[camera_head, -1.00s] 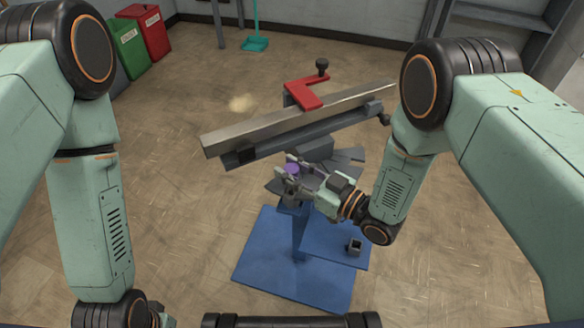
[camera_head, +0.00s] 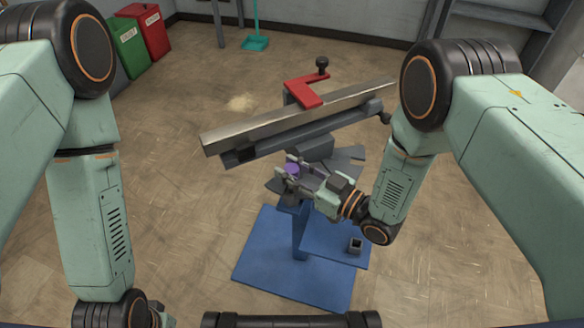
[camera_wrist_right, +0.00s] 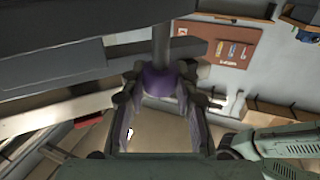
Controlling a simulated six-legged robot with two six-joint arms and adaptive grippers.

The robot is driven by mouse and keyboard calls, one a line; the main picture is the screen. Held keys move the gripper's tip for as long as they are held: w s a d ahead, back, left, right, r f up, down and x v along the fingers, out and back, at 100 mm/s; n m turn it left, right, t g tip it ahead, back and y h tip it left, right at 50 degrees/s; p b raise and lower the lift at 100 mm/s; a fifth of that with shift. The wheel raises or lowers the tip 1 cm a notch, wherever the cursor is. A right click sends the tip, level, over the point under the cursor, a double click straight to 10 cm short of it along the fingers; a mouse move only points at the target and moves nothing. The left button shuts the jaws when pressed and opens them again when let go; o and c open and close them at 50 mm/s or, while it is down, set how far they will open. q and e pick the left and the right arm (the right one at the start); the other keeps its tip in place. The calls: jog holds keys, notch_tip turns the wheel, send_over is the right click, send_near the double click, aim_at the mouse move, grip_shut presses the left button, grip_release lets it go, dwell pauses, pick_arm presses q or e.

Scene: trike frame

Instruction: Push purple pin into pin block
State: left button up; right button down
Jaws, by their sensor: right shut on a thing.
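The purple pin (camera_head: 292,168) shows as a small purple spot between the fingers of my right gripper (camera_head: 291,172), just below the grey beam of the frame. In the right wrist view the purple pin (camera_wrist_right: 155,82) sits between the fingertips, with a grey shaft rising from it. My right gripper (camera_wrist_right: 158,92) is shut on it. I cannot tell which grey part is the pin block, nor how deep the pin sits. My left arm hangs at the left; its fingers are not clearly seen at the bottom edge.
A long metal bar (camera_head: 240,130) lies on the frame, with a red L-shaped piece (camera_head: 304,91) above it. The blue stand (camera_head: 262,262) carries a small grey square socket (camera_head: 355,245). Red (camera_head: 152,35) and green (camera_head: 130,50) bins stand far left. The floor left of the stand is clear.

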aim_at(292, 189)
jog(key=shift+f+b, duration=1.5)
jog(key=shift+f, duration=0.5)
jog(key=c, duration=0.9)
grip_release()
jog(key=shift+c, duration=0.2)
jog(key=v, duration=1.2)
jog(key=s+d+f+m+g+h, duration=0.4)
jog(key=s+d+f+m+h, duration=0.2)
jog(key=s+f+h, duration=0.4)
jog(key=s+d+m+g+h, duration=0.2)
jog(key=s+d+g, duration=0.1)
jog(key=s, duration=0.4)
jog(key=s+d+f+m+g+h, duration=0.1)
jog(key=s+d+m+g+h, duration=0.1)
jog(key=s, duration=0.6)
jog(key=shift+s+d+m+g, duration=0.15)
jog(key=shift+d+m+g, duration=0.35)
jog(key=shift+d+g, duration=0.45)
